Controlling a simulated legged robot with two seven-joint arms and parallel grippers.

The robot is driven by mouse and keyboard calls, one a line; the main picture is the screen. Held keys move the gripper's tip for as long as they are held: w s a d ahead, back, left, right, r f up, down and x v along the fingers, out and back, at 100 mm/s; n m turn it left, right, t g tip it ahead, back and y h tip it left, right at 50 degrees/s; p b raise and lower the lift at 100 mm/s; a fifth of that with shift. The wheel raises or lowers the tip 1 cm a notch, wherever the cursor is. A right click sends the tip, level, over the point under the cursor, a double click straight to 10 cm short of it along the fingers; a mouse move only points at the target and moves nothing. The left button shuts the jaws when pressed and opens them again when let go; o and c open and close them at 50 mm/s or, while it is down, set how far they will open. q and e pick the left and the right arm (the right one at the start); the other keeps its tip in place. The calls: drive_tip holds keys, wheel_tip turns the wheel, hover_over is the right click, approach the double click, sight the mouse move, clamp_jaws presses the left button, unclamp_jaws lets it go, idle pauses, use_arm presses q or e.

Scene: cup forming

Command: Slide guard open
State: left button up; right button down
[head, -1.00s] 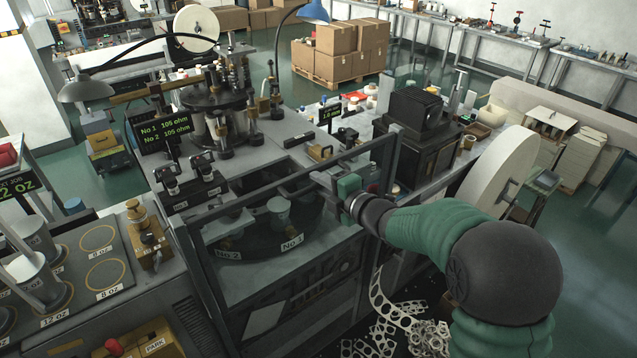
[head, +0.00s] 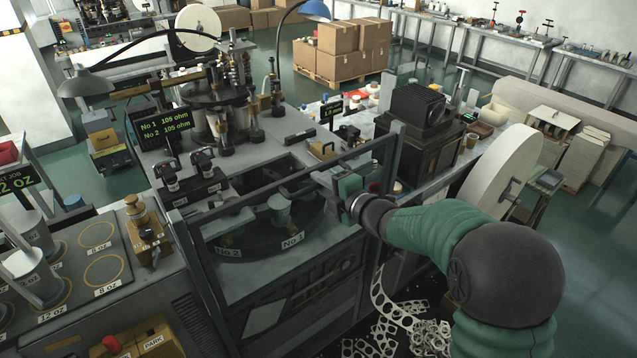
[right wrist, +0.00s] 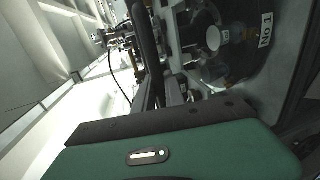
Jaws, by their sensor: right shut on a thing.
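The guard (head: 290,290) is a clear panel in a dark metal frame across the front of the cup machine. Its top rail (head: 260,188) runs from lower left to upper right. Behind it, in the dark recess, a grey cup form (head: 280,208) stands by the "No 1" label. My right gripper (head: 326,182) is at the right part of the guard, under the top rail, and is shut on the guard. The exact grip is small and partly hidden by my green wrist. In the right wrist view the "No 1" label (right wrist: 266,30) shows beyond the gripper body. My left gripper is out of view.
A desk lamp (head: 88,84) arches over the machine at left. An upright post (head: 391,160) stands right of my right gripper. A large white paper roll (head: 500,165) stands farther right. Punched scrap strips (head: 400,320) lie below my right arm.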

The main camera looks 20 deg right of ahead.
sight(314, 266)
drive_tip(key=f+b, duration=1.1)
drive_tip(key=f, duration=0.1)
drive_tip(key=f+b, duration=2.3)
drive_tip(key=f, duration=0.2)
drive_tip(key=shift+d+b, duration=0.35)
